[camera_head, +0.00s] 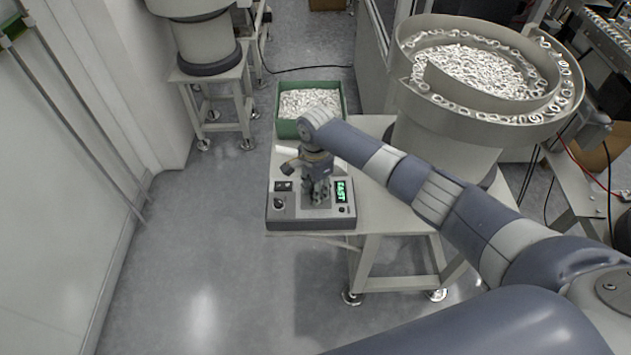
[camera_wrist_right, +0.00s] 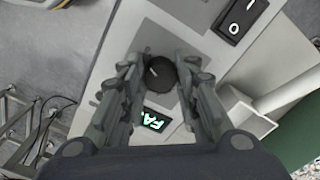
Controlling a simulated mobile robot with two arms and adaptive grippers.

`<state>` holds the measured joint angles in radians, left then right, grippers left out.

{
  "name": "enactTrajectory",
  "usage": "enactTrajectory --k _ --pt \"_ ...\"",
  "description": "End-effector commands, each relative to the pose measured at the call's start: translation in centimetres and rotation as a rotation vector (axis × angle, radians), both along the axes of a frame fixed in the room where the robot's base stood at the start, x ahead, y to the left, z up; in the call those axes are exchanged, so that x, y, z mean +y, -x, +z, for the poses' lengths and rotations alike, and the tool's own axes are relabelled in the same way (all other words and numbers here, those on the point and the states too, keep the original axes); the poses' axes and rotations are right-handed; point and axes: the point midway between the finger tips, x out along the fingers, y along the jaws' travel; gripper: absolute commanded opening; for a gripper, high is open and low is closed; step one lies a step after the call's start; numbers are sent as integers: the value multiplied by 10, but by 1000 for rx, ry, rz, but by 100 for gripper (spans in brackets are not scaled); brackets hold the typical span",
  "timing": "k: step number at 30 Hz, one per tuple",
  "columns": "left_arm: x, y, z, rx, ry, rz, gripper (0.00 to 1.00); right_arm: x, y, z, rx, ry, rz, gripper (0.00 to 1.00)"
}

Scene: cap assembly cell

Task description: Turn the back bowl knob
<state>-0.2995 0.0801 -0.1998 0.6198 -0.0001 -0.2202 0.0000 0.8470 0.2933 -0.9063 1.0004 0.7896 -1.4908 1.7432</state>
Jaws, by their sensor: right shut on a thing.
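A grey control box (camera_head: 312,223) stands at the front of a light table. My right gripper (camera_head: 317,196) points down onto the middle of its panel. In the right wrist view, a round black knob (camera_wrist_right: 160,74) with a pale pointer line sits between the fingertips of my right gripper (camera_wrist_right: 160,80), which is shut on it. The gripper hides the knob in the head view. My left gripper is not in view.
A second knob (camera_head: 279,203) and a power switch (camera_head: 283,186) lie left on the panel. A green bin (camera_head: 287,129) of metal parts stands behind the box. A large feeder bowl (camera_head: 487,118) full of caps rises to the right. Open floor lies left.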

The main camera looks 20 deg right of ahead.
Motion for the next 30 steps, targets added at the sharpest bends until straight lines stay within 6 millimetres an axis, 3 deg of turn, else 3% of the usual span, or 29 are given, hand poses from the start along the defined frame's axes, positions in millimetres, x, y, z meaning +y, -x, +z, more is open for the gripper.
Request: enactTrajectory --k 1,9,30 --pt "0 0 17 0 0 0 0 2 3 7 9 -3 28 5" --pt "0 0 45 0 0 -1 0 2 2 4 5 -4 229 5" --pt "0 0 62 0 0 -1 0 0 2 0 2 -3 896 5"
